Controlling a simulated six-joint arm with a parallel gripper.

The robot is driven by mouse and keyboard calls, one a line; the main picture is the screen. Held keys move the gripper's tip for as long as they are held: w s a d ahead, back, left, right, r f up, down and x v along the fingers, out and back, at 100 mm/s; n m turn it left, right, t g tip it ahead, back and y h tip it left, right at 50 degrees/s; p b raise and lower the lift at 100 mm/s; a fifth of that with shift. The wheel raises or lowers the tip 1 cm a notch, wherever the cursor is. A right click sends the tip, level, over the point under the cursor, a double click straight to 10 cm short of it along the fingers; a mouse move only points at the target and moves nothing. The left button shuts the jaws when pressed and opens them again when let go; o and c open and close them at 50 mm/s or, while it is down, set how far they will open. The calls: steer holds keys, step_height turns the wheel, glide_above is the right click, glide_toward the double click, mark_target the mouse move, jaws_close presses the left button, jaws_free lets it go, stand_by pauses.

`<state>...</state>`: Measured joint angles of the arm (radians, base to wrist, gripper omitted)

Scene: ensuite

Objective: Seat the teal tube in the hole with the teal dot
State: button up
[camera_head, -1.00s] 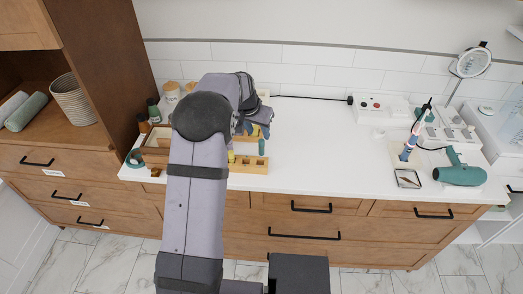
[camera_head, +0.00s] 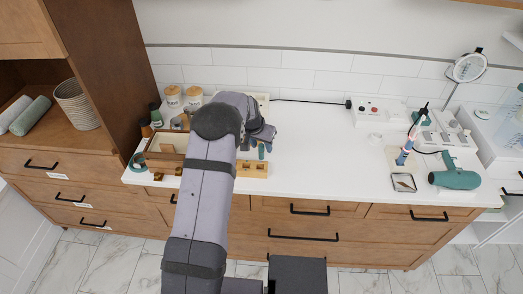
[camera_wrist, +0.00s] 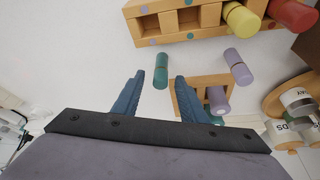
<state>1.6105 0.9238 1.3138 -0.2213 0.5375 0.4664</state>
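The teal tube (camera_wrist: 161,70) stands out against the white counter in the wrist view, between and just beyond my open fingertips. Space shows on both sides of it. In the head view the teal tube (camera_head: 261,151) is just below my gripper (camera_head: 264,136). My gripper (camera_wrist: 159,78) is open in the wrist view. The wooden rack (camera_wrist: 170,40) at the top of the wrist view has a teal dot (camera_wrist: 190,35) beside an empty-looking square hole. The neighbouring hole, by a purple dot, also looks empty. The rack also shows in the head view (camera_head: 252,174).
A yellow tube (camera_wrist: 241,20) and a red tube (camera_wrist: 292,13) are in the rack. A lavender tube (camera_wrist: 238,66) is to the right; another purple tube (camera_wrist: 217,99) is at a small wooden holder (camera_wrist: 186,100). Jars (camera_wrist: 300,103) are at far right. The counter's middle (camera_head: 325,150) is clear.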

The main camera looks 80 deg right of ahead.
steer(key=shift+s+d+f, duration=0.1)
steer(key=shift+d+f, duration=0.1)
steer(key=shift+f, duration=0.3)
jaws_close()
